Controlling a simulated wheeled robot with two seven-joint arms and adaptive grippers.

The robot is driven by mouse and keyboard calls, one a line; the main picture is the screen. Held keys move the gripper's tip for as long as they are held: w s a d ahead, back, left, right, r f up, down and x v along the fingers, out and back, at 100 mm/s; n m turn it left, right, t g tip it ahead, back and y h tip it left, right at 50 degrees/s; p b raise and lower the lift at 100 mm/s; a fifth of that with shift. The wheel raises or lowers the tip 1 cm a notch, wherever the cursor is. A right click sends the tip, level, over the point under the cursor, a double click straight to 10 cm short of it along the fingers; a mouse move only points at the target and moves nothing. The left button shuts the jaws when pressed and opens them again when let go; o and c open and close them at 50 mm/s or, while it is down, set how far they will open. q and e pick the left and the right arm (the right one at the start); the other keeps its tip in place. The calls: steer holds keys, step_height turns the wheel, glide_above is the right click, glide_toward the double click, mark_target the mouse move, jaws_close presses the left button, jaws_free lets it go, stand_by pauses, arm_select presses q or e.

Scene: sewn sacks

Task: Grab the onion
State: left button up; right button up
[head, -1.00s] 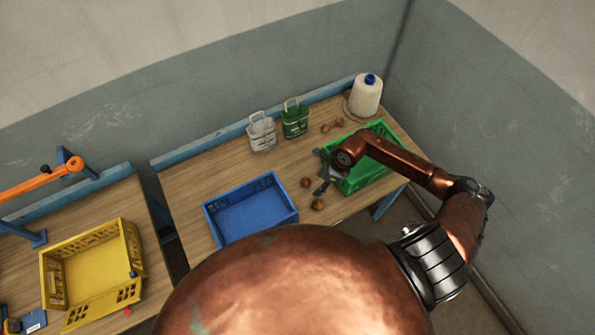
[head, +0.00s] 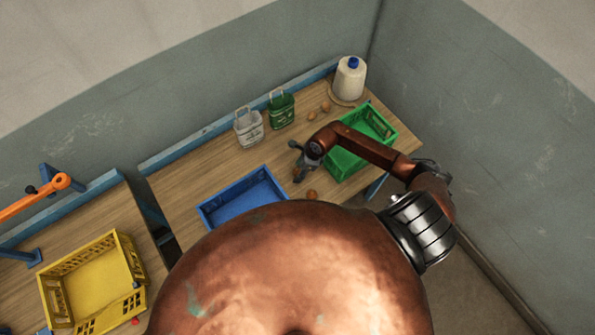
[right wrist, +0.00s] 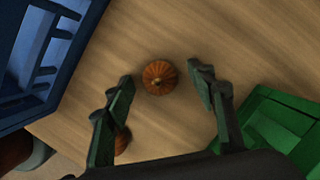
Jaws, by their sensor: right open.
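A brown onion (right wrist: 160,77) lies on the wooden table, ahead of and between the open fingers of my right gripper (right wrist: 162,88) in the right wrist view. A second onion (right wrist: 122,139) is partly hidden behind the left finger. In the head view my right gripper (head: 296,162) is low over the table between the blue and green crates, and one onion (head: 312,194) shows just in front of it. Two more onions (head: 311,115) (head: 325,107) lie at the back of the table. My left gripper is not in view.
A blue crate (head: 203,214) stands left of the gripper, a green crate (head: 379,153) right of it. A yellow crate (head: 123,259) is on the left table.

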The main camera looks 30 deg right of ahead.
steer(key=shift+f, duration=0.2)
steer(key=c, duration=1.1)
steer(key=shift+r, duration=0.1)
